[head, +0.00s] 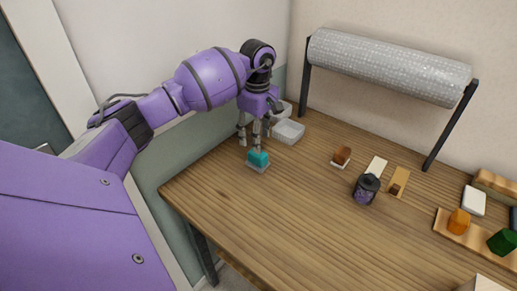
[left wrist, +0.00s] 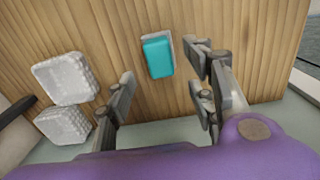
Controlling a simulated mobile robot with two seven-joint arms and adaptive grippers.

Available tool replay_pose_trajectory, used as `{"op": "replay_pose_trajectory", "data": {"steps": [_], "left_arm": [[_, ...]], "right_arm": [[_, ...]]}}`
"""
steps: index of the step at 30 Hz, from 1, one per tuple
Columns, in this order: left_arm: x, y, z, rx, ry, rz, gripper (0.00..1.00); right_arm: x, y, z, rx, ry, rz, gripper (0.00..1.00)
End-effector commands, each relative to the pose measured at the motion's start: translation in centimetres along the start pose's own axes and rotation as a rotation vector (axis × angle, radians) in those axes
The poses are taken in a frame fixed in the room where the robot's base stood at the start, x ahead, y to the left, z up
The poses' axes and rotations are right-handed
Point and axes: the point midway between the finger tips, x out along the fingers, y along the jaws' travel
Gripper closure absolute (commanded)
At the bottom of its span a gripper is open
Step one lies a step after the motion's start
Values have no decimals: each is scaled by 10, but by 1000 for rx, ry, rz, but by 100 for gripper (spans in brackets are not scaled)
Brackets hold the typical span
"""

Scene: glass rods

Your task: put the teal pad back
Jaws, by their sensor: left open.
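The teal pad (head: 259,157) is a small block on a thin pale base, standing on the table near its left edge. My left gripper (head: 252,138) hangs just behind and above the pad, fingers pointing down. In the left wrist view its fingers (left wrist: 165,85) are spread apart with nothing between them, and bare wood shows there. The right gripper is not in view.
A brown block (head: 342,155), a dark lantern (head: 366,190) and trays with orange (head: 459,221) and green (head: 502,242) blocks are to the right. A bubble-wrap roll (head: 390,66) spans the back. The front middle of the table is clear.

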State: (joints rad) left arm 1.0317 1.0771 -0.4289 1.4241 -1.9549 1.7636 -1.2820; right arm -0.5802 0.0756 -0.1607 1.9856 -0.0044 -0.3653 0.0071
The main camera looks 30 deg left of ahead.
Motion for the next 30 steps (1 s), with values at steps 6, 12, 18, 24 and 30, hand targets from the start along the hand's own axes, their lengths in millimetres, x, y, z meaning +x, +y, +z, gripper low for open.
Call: {"op": "replay_pose_trajectory", "data": {"steps": [6,12,18,24,30], "left_arm": [[-34,0,0,1,1,-1,51],[-44,0,0,0,1,-1,51],[-45,0,0,0,0,-1,51],[-44,0,0,0,0,-1,51],[-44,0,0,0,0,-1,51]], "right_arm": [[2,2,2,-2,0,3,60],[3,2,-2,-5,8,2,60],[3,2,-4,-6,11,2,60],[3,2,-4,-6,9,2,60],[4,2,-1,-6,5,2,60]]}}
